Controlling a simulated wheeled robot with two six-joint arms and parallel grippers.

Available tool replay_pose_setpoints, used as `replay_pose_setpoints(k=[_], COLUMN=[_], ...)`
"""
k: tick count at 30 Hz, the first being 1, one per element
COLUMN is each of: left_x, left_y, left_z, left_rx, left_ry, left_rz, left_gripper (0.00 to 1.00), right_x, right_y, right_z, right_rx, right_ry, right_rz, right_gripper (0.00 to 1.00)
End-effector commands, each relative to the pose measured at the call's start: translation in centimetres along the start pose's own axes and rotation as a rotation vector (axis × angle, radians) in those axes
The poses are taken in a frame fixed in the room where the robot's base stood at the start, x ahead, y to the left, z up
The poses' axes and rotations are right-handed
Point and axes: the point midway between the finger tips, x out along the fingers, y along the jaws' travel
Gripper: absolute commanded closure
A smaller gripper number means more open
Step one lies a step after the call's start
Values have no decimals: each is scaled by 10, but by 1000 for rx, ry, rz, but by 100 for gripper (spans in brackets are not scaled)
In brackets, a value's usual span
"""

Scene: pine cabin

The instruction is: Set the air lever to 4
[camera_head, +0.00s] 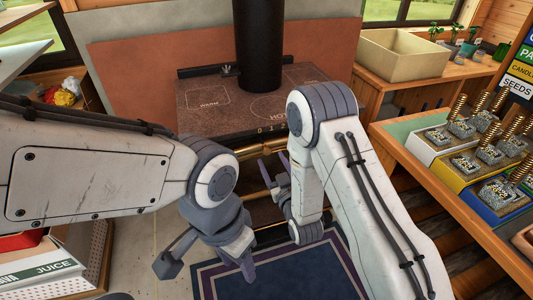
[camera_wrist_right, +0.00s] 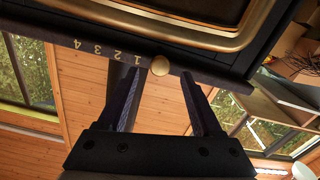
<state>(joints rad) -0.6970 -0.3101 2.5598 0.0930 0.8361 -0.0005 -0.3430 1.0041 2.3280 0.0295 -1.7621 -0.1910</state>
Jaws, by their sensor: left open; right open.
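The stove (camera_head: 205,118) has a dark top marked WARM and HOT, and a front edge with a number scale (camera_head: 272,129). In the right wrist view the scale (camera_wrist_right: 98,48) shows 1 to 4. The air lever's round brass knob (camera_wrist_right: 160,65) is beside the 1, on the side away from 2. The 0 is not visible there. My right gripper (camera_wrist_right: 161,88) is open, its fingertips on either side of the knob in the picture; contact cannot be told. In the head view my right gripper (camera_head: 273,170) is at the stove front. My left gripper (camera_head: 208,266) is open and empty, low above the rug.
A black flue pipe (camera_head: 259,45) rises from the stove. A tan bin (camera_head: 403,54) stands on the bench at right rear. A counter (camera_head: 440,176) with several spring-topped blocks is at right. A blue rug (camera_head: 290,278) covers the floor.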

Motion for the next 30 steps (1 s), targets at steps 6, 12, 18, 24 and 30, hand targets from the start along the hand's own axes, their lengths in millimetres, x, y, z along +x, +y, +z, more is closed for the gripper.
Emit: replay_pose_setpoints(k=[6, 12, 18, 24, 30], left_x=[3, 4, 4, 4, 4], left_y=[0, 0, 0, 0, 0], left_z=[0, 0, 0, 0, 0], left_rx=[0, 0, 0, 0, 0], left_ry=[0, 0, 0, 0, 0], left_rz=[0, 0, 0, 0, 0], left_gripper=[50, 50, 50, 50, 50], right_x=[37, 51, 53, 52, 52], right_y=[0, 0, 0, 0, 0], right_z=[0, 0, 0, 0, 0], right_rx=[0, 0, 0, 0, 0], right_ry=[3, 0, -1, -1, -1], right_rz=[1, 0, 0, 0, -1], right_gripper=[33, 33, 33, 79, 100])
